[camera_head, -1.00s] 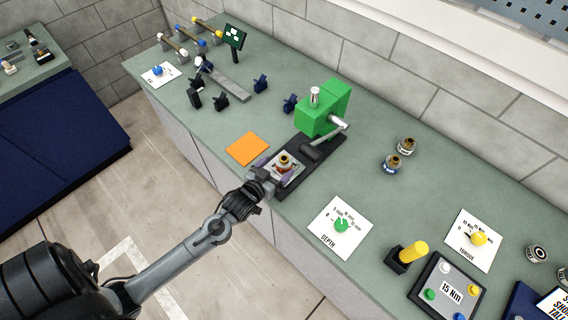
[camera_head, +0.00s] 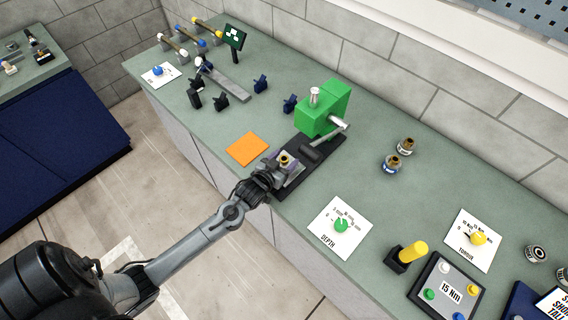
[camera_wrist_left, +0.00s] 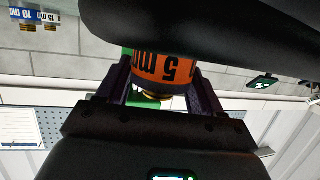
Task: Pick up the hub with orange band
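The hub with the orange band (camera_head: 284,161) stands on the black base of the green press, at its front-left end. In the left wrist view its orange band (camera_wrist_left: 163,69) shows dark print and sits between my left gripper's two purple fingers, close to both. My left gripper (camera_head: 277,167) reaches in from the front at hub height. Whether its fingers press on the hub or stand just clear of it is not clear. My right gripper is not in view.
An orange square (camera_head: 247,149) lies to the left. A DEPTH dial card (camera_head: 340,228) lies at front right.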

